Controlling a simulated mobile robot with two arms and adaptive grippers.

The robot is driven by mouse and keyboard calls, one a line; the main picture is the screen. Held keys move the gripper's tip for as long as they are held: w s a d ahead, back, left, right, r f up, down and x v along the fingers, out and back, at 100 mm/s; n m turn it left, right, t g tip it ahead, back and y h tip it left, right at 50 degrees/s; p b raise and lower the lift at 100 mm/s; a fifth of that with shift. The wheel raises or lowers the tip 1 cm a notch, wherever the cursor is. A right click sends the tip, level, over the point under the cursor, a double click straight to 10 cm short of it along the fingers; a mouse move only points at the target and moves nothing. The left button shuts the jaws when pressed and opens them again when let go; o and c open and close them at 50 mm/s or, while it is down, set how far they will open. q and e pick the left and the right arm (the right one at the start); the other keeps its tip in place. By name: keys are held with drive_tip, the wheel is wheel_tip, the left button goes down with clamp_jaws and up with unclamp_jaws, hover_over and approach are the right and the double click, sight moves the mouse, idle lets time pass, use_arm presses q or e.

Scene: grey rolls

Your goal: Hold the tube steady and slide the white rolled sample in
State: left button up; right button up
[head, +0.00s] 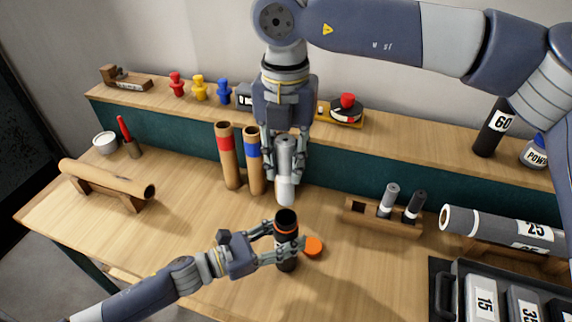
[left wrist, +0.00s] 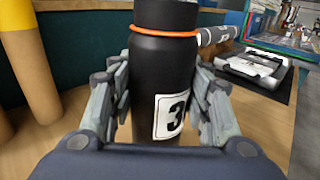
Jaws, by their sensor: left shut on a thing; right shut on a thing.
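The black tube (head: 286,219) stands upright on the table with its mouth open upward. My left gripper (head: 286,244) is shut around its body from the left. An orange cap (head: 313,247) sits just right of the tube. In the left wrist view the tube (left wrist: 158,75) stands between the fingers, with an orange band and a white label showing part of a number. My right gripper (head: 285,170) points down and is shut on the white rolled sample (head: 285,192). The sample hangs upright just above the tube's mouth, apparently outside it; the exact alignment is hard to tell.
Two brown tubes with red (head: 227,143) and blue (head: 252,152) bands stand behind, left of my right gripper. A wooden rack (head: 372,219) holds two small rolls at right. A brown roll (head: 105,178) lies on a stand at left. A dark case (head: 445,265) sits front right.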

sight(286, 204)
drive_tip(key=shift+f, duration=0.3)
drive_tip(key=shift+f, duration=1.9)
drive_tip(key=shift+f, duration=0.3)
drive_tip(key=shift+f, duration=3.35)
drive_tip(key=o, duration=1.1)
drive_tip(key=shift+o, duration=0.2)
